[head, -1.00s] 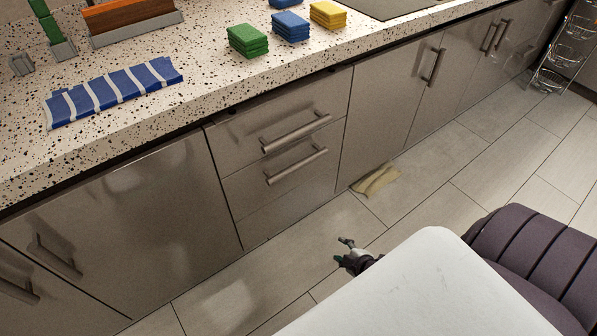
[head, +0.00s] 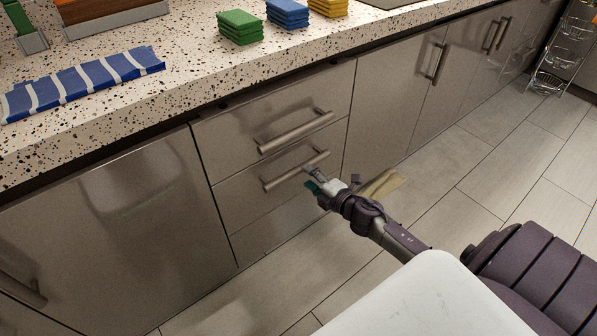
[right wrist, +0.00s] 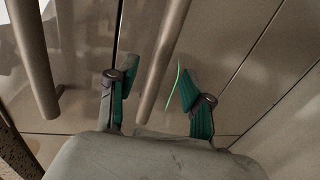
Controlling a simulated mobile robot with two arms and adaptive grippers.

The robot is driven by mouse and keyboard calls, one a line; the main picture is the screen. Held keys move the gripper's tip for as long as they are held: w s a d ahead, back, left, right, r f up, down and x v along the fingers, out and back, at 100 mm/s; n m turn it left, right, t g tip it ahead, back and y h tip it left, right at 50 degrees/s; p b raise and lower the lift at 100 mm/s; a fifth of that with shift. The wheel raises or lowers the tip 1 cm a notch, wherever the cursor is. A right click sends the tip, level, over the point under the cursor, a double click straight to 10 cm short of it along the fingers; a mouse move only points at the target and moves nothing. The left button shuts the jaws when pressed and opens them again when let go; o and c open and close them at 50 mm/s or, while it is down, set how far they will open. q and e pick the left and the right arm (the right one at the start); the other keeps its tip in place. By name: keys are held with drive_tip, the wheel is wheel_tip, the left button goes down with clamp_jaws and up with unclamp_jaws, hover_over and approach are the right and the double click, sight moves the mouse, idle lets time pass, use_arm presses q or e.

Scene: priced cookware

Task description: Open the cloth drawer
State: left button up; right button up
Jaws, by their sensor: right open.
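Two stacked grey drawers sit under the counter in the head view, an upper drawer (head: 225,131) and a lower drawer (head: 235,193). Both look shut, and no label shows which is the cloth drawer. The upper drawer has a bar handle (head: 296,132), and the lower drawer has a bar handle (head: 285,176). My right gripper (head: 312,181) is open in front of the lower handle's right part. In the right wrist view, this handle (right wrist: 165,55) lies between the open fingers of the gripper (right wrist: 155,88), without clear contact. The upper handle (right wrist: 33,60) is at left. My left gripper is out of view.
A blue striped cloth (head: 85,82) and green (head: 240,27), blue (head: 287,14) and yellow folded stacks lie on the speckled counter (head: 190,75). A tan cloth (head: 385,185) lies on the floor beside my arm. A wire rack (head: 560,50) stands far right.

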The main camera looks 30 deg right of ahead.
sight(301, 172)
drive_tip(key=b+x, duration=0.1)
drive_tip(key=x, duration=0.5)
drive_tip(key=shift+s, duration=0.1)
clamp_jaws()
